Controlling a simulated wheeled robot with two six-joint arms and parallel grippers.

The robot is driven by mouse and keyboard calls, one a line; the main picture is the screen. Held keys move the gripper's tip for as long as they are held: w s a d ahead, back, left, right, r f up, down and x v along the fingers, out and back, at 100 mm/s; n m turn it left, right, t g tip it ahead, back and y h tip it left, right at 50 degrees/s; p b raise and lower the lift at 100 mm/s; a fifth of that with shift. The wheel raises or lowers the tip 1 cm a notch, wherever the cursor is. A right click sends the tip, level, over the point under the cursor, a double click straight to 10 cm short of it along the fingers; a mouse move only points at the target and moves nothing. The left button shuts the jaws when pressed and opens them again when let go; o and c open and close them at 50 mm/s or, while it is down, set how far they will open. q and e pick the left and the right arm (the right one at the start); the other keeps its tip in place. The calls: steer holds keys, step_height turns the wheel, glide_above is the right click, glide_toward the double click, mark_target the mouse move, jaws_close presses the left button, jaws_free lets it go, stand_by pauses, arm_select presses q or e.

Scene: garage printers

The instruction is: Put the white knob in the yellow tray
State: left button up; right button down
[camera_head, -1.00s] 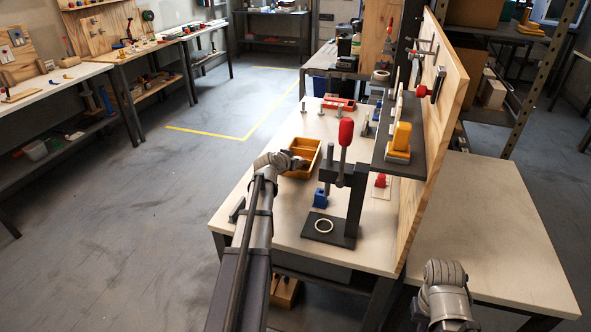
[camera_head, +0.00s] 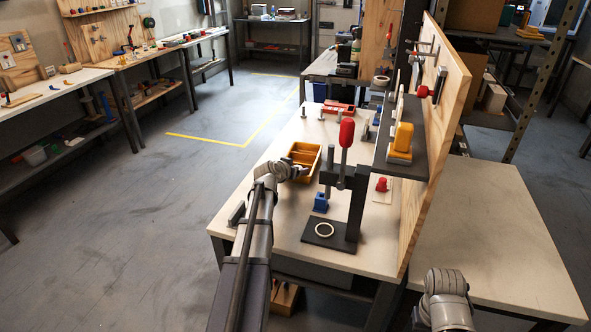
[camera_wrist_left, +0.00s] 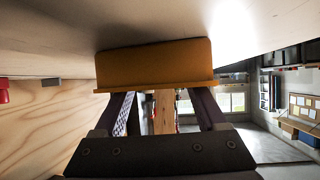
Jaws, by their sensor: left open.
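The yellow tray (camera_head: 313,161) stands on the white workbench, left of the black press. In the left wrist view, which shows the scene upside down, the yellow tray (camera_wrist_left: 155,65) spans the space just beyond the fingertips. My left gripper (camera_head: 303,170) is at the tray's near side, and part of the tray is hidden behind it. In the wrist view the left gripper (camera_wrist_left: 163,108) is open, with no held object clearly visible between its fingers. I cannot pick out the white knob in either view. My right arm shows at the lower right, but its gripper does not show.
Several small posts and a red tool (camera_head: 338,106) lie farther back. A wooden panel (camera_head: 445,110) bounds the right.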

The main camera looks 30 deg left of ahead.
arm_select(q)
steer(key=shift+r, duration=0.1)
steer(key=shift+s+r+p, duration=0.2)
steer(key=shift+r+p, duration=0.05)
steer(key=shift+p, duration=0.1)
steer(key=p+v, duration=0.5)
steer(key=v, duration=0.5)
steer(key=shift+s+d, duration=0.1)
steer(key=shift+s, duration=0.2)
steer(key=shift+s+r, duration=0.2)
steer(key=shift+s, duration=0.25)
